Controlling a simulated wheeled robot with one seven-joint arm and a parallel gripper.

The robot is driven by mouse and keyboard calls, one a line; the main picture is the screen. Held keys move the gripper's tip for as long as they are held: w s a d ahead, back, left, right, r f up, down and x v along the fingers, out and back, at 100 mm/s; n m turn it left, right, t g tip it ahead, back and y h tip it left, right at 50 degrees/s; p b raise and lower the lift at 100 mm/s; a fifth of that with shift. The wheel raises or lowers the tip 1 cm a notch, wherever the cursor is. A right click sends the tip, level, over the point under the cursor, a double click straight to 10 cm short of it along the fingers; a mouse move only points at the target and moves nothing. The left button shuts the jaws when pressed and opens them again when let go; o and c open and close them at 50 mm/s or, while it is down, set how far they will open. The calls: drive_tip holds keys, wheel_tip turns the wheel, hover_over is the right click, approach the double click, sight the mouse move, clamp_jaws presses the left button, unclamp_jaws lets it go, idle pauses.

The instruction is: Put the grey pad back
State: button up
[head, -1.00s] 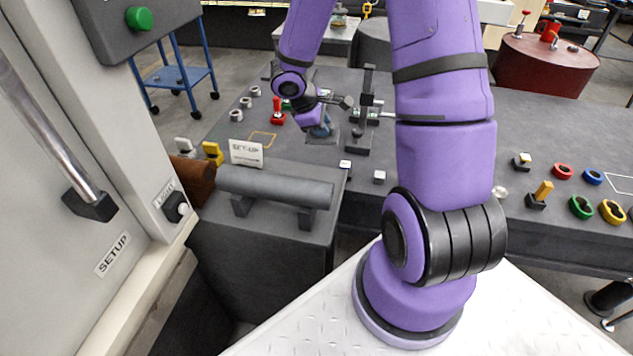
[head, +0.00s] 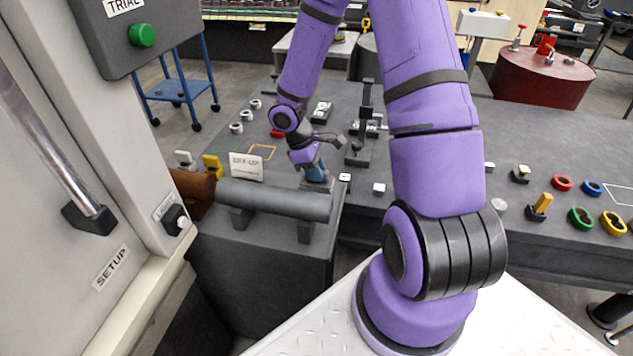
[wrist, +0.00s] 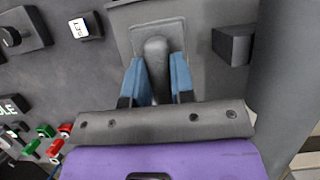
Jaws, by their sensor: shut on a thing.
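The grey pad (wrist: 143,30) is a flat, light grey plate with a rounded upright grip, seen in the wrist view. My gripper (wrist: 160,75) has its two blue fingers closed on either side of this grip. In the head view my gripper (head: 314,174) points down just behind the right part of a thick grey bar, and the pad (head: 317,187) shows as a small light edge under the fingers. The pad is over the dark stand's top near its far right edge; I cannot tell whether it touches.
The grey bar (head: 272,199) lies on two supports on the dark stand (head: 262,248), close to my gripper. A SET-UP sign (head: 246,166) stands to the left. A small labelled cube (head: 345,178) is right of the gripper. The long table (head: 415,190) holds knobs and rings.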

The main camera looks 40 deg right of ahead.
drive_tip(key=shift+f, duration=2.05)
drive_tip(key=o, duration=0.8)
drive_tip(key=shift+r, duration=0.1)
drive_tip(key=a+r+m+t, duration=0.1)
drive_tip(key=a+r, duration=0.1)
drive_tip(key=r, duration=0.9)
drive_tip(key=a+r+m+t, duration=0.1)
drive_tip(key=a+r, duration=0.1)
drive_tip(key=r, duration=0.9)
drive_tip(key=s+a+r+m+t+y, duration=0.1)
drive_tip(key=s+a+r+m+t, duration=0.1)
drive_tip(key=s+r, duration=0.4)
drive_tip(key=s+a+r+m+t+y, duration=0.1)
drive_tip(key=s+a+r+t, duration=0.1)
drive_tip(key=s+r, duration=0.4)
drive_tip(key=s+a+r+m+t, duration=0.2)
drive_tip(key=s+a+r, duration=0.1)
drive_tip(key=s+r, duration=0.3)
drive_tip(key=shift+s+m+t+y, duration=0.25)
drive_tip(key=shift+m+t+y, duration=0.05)
drive_tip(key=shift+t+y, duration=0.1)
